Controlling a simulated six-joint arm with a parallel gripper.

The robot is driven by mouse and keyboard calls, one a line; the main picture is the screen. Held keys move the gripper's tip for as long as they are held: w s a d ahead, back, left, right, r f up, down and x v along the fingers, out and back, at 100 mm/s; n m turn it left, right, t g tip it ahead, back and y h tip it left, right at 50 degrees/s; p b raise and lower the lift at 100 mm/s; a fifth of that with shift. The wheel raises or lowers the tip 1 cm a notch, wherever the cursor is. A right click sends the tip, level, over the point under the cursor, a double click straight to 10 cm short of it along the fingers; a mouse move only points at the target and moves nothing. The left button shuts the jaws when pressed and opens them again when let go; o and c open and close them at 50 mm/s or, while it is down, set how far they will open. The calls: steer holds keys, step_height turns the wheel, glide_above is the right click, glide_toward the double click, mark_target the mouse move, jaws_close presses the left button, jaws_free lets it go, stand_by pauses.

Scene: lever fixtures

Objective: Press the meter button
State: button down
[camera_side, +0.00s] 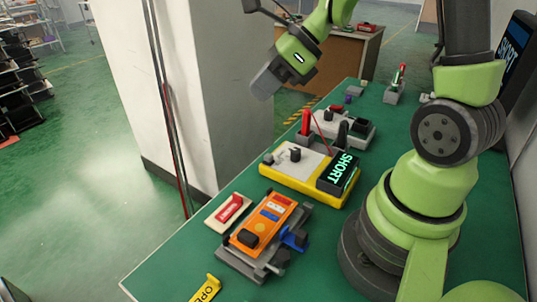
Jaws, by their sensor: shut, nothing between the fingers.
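The meter (268,169) is a yellow case with a pale grey top, lying on the green table. Its dark screen (338,173) reads SHORT in green letters. A dark knob (295,154) stands on its top, and a small dark spot (268,159) sits near its left end. I cannot tell for sure which of these is the button. My gripper (264,92) is shut and empty. It hangs in the air, above the meter in the picture and apart from it.
Red (305,123) and black (342,133) upright pieces stand behind the meter, near a grey device (358,138). In front are an orange device (265,222) on a grey fixture with a blue lever, a red switch (229,209) and a yellow tag (206,289). A white pillar rises left.

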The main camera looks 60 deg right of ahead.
mark_target(270, 154)
steer(key=w+d+f+m+t, duration=0.1)
steer(key=w+d+f+m, duration=0.1)
steer(key=d+f+m, duration=0.3)
steer(key=f+m, duration=0.1)
steer(key=m, duration=0.2)
steer(key=shift+m, duration=0.4)
steer(key=shift+d, duration=0.1)
steer(key=shift+f, duration=4.35)
steer(key=shift+f, duration=0.1)
steer(key=shift+f, duration=0.3)
steer(key=shift+f, duration=0.45)
steer(key=shift+r, duration=0.9)
